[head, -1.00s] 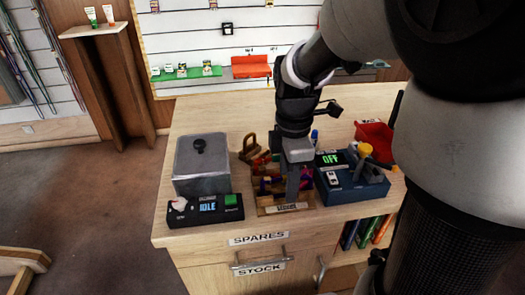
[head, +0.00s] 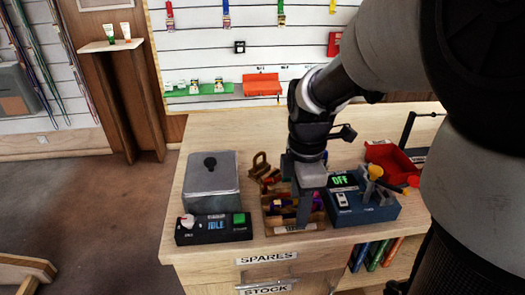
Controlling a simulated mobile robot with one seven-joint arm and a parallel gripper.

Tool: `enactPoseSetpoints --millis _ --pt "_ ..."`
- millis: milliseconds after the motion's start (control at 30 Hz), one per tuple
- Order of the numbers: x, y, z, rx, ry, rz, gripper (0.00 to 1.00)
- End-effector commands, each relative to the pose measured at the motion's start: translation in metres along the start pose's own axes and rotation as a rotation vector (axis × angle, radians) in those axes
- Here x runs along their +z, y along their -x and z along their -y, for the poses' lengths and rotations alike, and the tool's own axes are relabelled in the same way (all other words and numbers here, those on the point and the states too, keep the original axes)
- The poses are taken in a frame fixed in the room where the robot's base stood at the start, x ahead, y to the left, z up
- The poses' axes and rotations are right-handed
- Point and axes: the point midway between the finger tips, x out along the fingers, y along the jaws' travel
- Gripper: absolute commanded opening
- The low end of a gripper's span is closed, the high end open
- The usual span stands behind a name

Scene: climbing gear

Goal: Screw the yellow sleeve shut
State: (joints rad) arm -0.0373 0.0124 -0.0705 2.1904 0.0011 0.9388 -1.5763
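My gripper (head: 304,218) points straight down into a small wooden tray (head: 294,228) with a label on its front. The tray holds several small purple, red and dark pieces, partly hidden by my gripper. The fingers are seen edge-on, so I cannot tell whether they are open or hold anything. I cannot make out a yellow sleeve in the tray. A yellow round part (head: 375,172) shows on top of the blue device (head: 364,208) to the right, but I cannot tell what it is.
A grey lidded metal box (head: 211,184) stands left, behind a black control unit (head: 214,230) reading IDLE. The blue device's display reads OFF. A brown wooden-looking piece (head: 261,165) stands behind the tray. A red bin (head: 392,160) is at right. The counter's back left is clear.

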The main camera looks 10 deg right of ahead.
Motion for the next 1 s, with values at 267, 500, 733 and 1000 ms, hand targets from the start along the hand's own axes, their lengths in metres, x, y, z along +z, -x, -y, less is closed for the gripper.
enactPoseSetpoints --millis 267,500,733,1000 --pt "0.000 0.012 0.000 -0.001 0.000 0.000 0.34" --pt "0.000 0.020 0.000 -0.001 0.000 0.000 0.34" --pt "0.000 0.024 0.001 -0.002 0.000 0.000 0.34" --pt "0.000 0.024 0.000 -0.002 0.000 0.000 0.34"
